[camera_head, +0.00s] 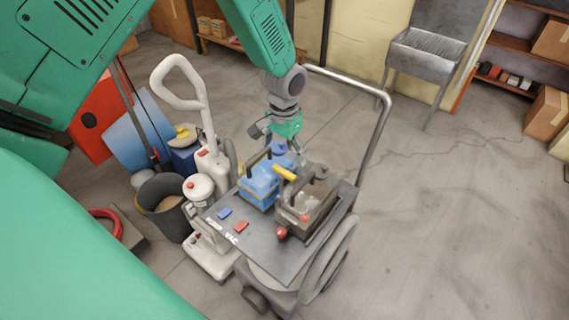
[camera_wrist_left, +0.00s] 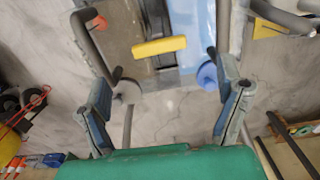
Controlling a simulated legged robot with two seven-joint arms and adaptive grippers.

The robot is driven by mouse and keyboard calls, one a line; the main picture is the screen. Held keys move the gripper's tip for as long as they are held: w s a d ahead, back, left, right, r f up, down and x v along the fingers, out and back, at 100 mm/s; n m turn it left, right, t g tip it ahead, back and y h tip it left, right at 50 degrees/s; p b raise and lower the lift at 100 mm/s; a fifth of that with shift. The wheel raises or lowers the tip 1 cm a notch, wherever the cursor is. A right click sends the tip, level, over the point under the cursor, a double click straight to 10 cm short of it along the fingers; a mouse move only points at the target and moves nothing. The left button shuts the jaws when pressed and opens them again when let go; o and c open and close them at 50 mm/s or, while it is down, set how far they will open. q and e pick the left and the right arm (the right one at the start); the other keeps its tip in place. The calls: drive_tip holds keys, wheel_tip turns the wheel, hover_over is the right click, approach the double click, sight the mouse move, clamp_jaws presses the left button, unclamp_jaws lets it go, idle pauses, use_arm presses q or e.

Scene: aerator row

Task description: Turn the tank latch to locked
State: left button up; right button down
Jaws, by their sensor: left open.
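The yellow latch handle (camera_head: 284,173) lies across the gap between a blue tank (camera_head: 258,187) and a grey-brown tank (camera_head: 316,203) on a dark cart top (camera_head: 226,235). My left gripper (camera_head: 279,137) hangs over the far side of the tanks, its fingers partly hard to make out there. In the left wrist view, the open left gripper (camera_wrist_left: 166,70) has its fingers wide apart, with nothing between them. The yellow latch (camera_wrist_left: 158,47) shows beyond the fingertips, apart from them. My right gripper is in neither view.
A bent metal cart handle (camera_head: 380,110) rises right of my left arm. A red-tipped part (camera_head: 282,232) and small blue and red labels sit near the cart's front. A white upright machine (camera_head: 196,180) and a dark bucket (camera_head: 165,205) stand left. Floor at right is clear.

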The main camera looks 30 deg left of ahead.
sight(284, 171)
use_arm(q)
drive_tip(key=shift+r, duration=2.35)
drive_tip(key=shift+f, duration=0.1)
